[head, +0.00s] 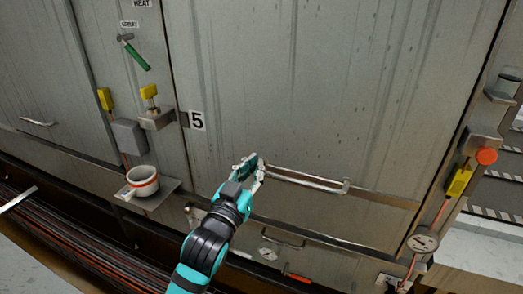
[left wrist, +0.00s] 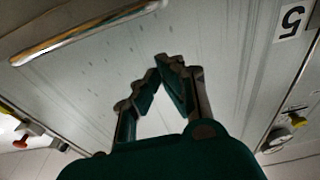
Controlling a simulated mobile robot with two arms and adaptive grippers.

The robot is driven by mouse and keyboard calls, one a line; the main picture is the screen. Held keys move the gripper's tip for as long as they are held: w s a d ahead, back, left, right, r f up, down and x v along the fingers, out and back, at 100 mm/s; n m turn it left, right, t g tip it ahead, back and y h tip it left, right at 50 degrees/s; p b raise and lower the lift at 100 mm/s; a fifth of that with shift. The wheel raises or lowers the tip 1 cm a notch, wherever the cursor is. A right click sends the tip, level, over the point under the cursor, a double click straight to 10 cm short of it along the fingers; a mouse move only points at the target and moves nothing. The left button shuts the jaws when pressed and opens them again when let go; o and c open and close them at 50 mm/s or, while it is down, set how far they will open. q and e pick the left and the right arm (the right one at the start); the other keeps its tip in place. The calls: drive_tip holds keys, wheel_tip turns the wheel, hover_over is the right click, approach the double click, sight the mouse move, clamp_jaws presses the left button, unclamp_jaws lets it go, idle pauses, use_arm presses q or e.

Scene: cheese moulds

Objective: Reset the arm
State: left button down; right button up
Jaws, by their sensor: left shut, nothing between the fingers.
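My left gripper (head: 252,167) is in front of the large grey metal door marked 5 (head: 300,90). It is at the left end of a long horizontal bar handle (head: 305,180); I cannot tell whether it touches it. In the left wrist view my left gripper (left wrist: 166,66) has its fingertips together with nothing between them. The bar handle (left wrist: 85,32) shows there at the upper left, apart from the fingers. My right gripper is not in view.
A shelf (head: 162,203) with a white and orange cup (head: 142,181) stands left of my arm. A gauge (head: 422,243), a red knob (head: 487,156) and a yellow switch (head: 459,182) are at the right. Bundled cables (head: 60,240) run along the lower left.

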use_arm(q)
drive_tip(key=s+a+f+g+y, duration=0.1)
drive_tip(key=s+a+f+g, duration=0.25)
drive_tip(key=f, duration=1.25)
drive_tip(key=s+a+f+g+y, duration=0.25)
drive_tip(key=s+f, duration=0.25)
drive_tip(key=f, duration=1.1)
drive_tip(key=s+a+f+g+y, duration=0.1)
drive_tip(key=s+a+f+g, duration=0.2)
drive_tip(key=f, duration=1.4)
drive_tip(key=s+a+f+n+g, duration=0.1)
drive_tip(key=s+a+f+g, duration=0.1)
drive_tip(key=s+f, duration=0.7)
drive_tip(key=s+a+f+g, duration=0.3)
drive_tip(key=s+f, duration=0.4)
drive_tip(key=s, duration=0.3)
drive_tip(key=s+a+f+g, duration=0.1)
drive_tip(key=s+f, duration=0.2)
drive_tip(key=s, duration=0.7)
drive_tip(key=s+a+f+g+y, duration=0.1)
drive_tip(key=s+a+f+g, duration=0.1)
drive_tip(key=s, duration=0.7)
drive_tip(key=shift+s+a+f+g, duration=0.3)
drive_tip(key=shift+s+f, duration=0.1)
drive_tip(key=shift+f, duration=0.25)
drive_tip(key=shift+y, duration=0.25)
